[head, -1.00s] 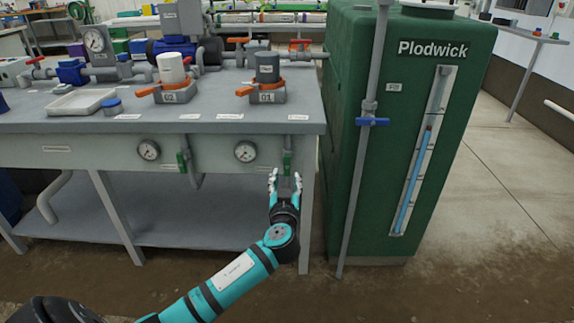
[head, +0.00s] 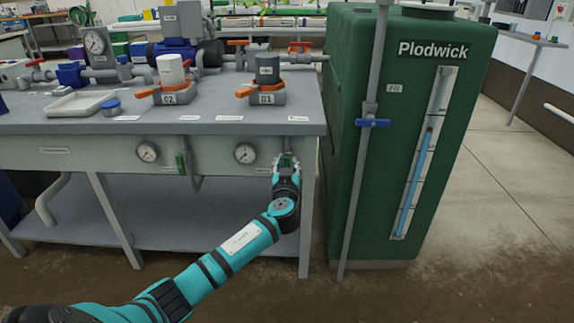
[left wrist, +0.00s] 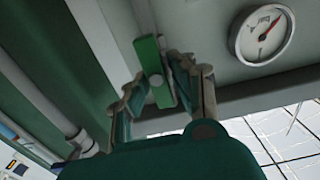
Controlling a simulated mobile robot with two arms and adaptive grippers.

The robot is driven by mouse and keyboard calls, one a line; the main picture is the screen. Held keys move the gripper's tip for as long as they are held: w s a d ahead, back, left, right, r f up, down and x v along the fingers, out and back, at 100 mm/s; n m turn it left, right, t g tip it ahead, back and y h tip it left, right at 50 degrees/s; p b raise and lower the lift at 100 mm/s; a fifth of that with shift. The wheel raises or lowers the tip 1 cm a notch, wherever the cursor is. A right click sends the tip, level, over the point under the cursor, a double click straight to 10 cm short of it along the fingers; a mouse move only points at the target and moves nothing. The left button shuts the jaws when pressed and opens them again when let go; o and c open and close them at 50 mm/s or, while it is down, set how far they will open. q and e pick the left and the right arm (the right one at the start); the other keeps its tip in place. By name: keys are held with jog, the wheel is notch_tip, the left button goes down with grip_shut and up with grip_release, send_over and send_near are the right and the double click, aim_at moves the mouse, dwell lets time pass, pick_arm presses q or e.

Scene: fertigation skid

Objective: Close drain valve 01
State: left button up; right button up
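The green handle of drain valve 01 (head: 286,158) is under the right end of the bench front, mostly hidden by my gripper in the head view. In the left wrist view the handle (left wrist: 152,70) is a flat green lever with a round pivot, slightly tilted. My left gripper (head: 287,167) is at the handle. In the left wrist view its fingers (left wrist: 160,80) are apart, one on each side of the handle. The right-hand finger is close to the handle; I cannot tell whether it touches. A gap shows on the left side. My right gripper is not in view.
A second green valve handle (head: 181,163) hangs further left. A gauge (head: 245,153) is on the bench front beside my gripper. The green Plodwick tank (head: 350,130) and a grey vertical pipe (head: 361,170) stand close on the right. Floor in front is clear.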

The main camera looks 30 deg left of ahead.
pick_arm(q)
grip_shut()
jog(key=shift+m, duration=0.3)
jog(key=shift+d+m, duration=0.1)
jog(key=shift+m, duration=0.5)
jog(key=shift+w+m, duration=0.1)
jog(key=shift+m, duration=1.1)
jog(key=m, duration=0.1)
jog(key=m+p, duration=0.1)
jog(key=m, duration=0.1)
jog(key=shift+w+d+m, duration=0.1)
jog(key=shift+d+m, duration=0.1)
jog(key=shift+m, duration=0.1)
jog(key=shift+w+d+f+m+p, duration=0.15)
jog(key=shift+m+p, duration=0.35)
jog(key=shift+m, duration=1.25)
jog(key=shift+s+f+m+p, duration=0.15)
jog(key=shift+m+p, duration=0.3)
jog(key=shift+m, duration=1.25)
jog(key=shift+w+d+f+m+p, duration=0.1)
jog(key=shift+f+m+p, duration=0.3)
jog(key=shift+m, duration=1.35)
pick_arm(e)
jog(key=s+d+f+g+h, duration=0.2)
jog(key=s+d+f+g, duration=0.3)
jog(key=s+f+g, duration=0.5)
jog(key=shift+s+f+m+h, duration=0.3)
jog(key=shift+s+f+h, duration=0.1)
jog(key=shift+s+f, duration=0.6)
